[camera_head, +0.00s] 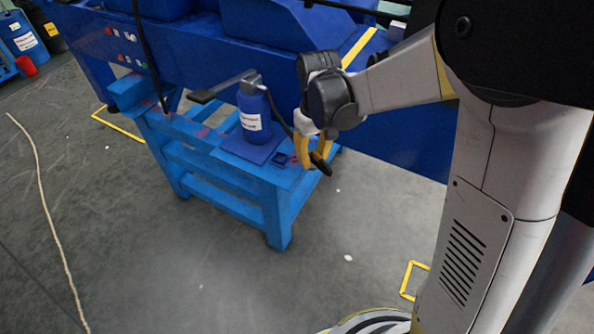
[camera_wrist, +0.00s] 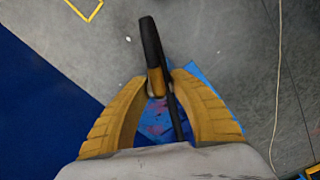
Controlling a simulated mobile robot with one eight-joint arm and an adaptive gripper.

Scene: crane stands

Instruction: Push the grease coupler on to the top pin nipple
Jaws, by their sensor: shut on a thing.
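My gripper (camera_head: 318,156) has yellow fingers and hangs beyond the right end of a blue bench. In the wrist view my gripper (camera_wrist: 158,88) has its fingertips closed around a dark, elongated piece, the grease coupler (camera_wrist: 151,42). The coupler also shows as a black piece at the fingertips in the head view (camera_head: 321,164). A black hose (camera_wrist: 174,112) runs back from it between the fingers. The blue grease pump (camera_head: 253,112) with a grey lever stands on the bench. I cannot make out the top pin nipple in either view.
The blue bench (camera_head: 218,188) stands before a large blue crane beam (camera_head: 205,62) with small coloured marks at its left. A pale rope (camera_head: 40,180) lies on the grey floor. The floor in front is mostly clear.

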